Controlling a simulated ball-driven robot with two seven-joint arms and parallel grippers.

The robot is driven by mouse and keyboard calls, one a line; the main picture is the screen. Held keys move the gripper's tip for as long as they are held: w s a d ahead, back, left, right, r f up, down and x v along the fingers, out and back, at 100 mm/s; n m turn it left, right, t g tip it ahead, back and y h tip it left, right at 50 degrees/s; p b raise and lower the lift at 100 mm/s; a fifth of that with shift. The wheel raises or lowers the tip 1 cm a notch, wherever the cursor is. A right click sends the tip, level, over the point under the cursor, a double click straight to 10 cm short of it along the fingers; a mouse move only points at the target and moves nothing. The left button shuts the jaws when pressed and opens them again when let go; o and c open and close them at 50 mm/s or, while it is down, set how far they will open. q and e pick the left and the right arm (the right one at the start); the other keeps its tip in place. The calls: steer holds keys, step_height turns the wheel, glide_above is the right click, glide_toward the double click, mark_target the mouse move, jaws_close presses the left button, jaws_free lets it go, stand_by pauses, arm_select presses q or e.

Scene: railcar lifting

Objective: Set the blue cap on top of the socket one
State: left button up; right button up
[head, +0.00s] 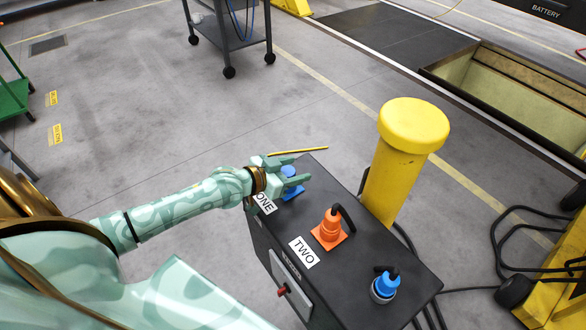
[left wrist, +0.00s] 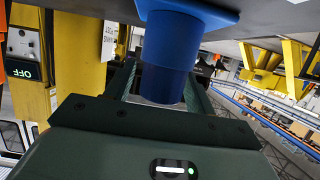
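My left gripper (head: 294,172) is at the far end of the dark box, by the label ONE (head: 265,203). A blue round piece (head: 290,172) sits between its fingers, above a blue square flange (head: 293,192). In the left wrist view, the blue cylinder (left wrist: 168,55) stands between the spread fingers (left wrist: 165,95), joined to or against a blue flange (left wrist: 215,14). I see a gap on the left side and cannot tell about contact on the right. Whether the cap and the socket are separate parts here is unclear. My right gripper is not in view.
An orange socket (head: 331,227) with a black piece stands by the label TWO (head: 304,252). A blue fitting (head: 385,284) with a grey ring stands at the box's near end. A yellow post (head: 400,160) rises beside the box. Black cables (head: 520,265) lie on the right.

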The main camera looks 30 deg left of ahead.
arm_select(q)
steer(key=shift+r, duration=0.2)
steer(key=p+v, duration=0.3)
steer(key=v, duration=0.9)
steer(key=shift+r, duration=0.3)
